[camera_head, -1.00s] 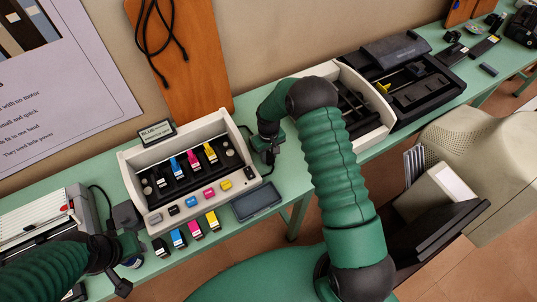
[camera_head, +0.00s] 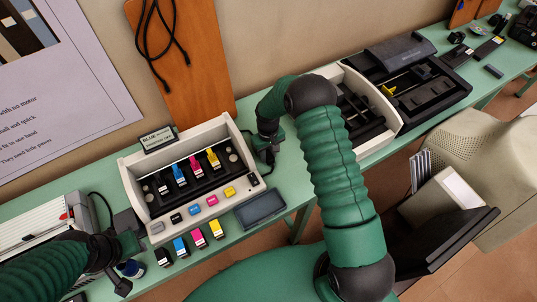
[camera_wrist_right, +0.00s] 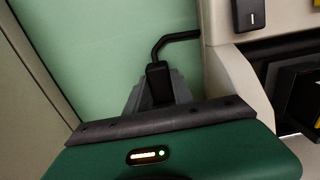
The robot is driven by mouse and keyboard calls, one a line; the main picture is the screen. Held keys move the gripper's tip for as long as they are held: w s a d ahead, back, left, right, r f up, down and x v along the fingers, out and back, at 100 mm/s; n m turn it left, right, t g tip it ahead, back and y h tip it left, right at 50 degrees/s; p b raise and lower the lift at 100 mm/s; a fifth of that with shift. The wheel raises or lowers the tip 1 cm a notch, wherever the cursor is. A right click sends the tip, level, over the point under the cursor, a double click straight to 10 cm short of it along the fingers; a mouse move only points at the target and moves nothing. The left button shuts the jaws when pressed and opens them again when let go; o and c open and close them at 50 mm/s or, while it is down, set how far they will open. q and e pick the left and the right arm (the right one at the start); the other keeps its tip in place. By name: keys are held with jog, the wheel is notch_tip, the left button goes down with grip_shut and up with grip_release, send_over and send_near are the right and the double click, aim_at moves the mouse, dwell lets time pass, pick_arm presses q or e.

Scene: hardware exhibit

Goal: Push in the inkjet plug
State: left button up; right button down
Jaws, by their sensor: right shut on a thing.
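The inkjet plug (camera_wrist_right: 158,84) is a small black block in the right wrist view. A black cable rises from it and bends right to the side of the pale inkjet printer (camera_wrist_right: 235,85). My right gripper (camera_wrist_right: 155,95) is shut on the plug, with grey fingers on both sides of it. In the head view this gripper (camera_head: 267,146) is beside the right end of the printer (camera_head: 139,190); the plug is hard to make out there. A socket is not clearly visible. My left gripper (camera_head: 124,264) is at the lower left, partly dark, its jaws unclear.
Several ink cartridges (camera_head: 181,246) lie before the printer, and a dark flat panel (camera_head: 260,208) is at its right front. Another open printer (camera_head: 384,145) stands behind my right arm. The green table (camera_head: 290,180) is bare between the two printers.

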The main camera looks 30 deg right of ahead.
aim_at(268, 154)
jog(key=shift+w+r, duration=0.1)
jog(key=shift+w, duration=0.4)
jog(key=shift+s+r, duration=0.15)
jog(key=shift+s, duration=0.05)
jog(key=c, duration=1.5)
grip_release()
jog(key=o, duration=0.4)
jog(key=shift+s+d, duration=0.1)
jog(key=shift+d, duration=0.1)
jog(key=shift+a, duration=0.1)
jog(key=shift+r, duration=0.15)
notch_tip(268, 154, up, 16)
jog(key=shift+r+b, duration=0.1)
jog(key=shift+b, duration=0.85)
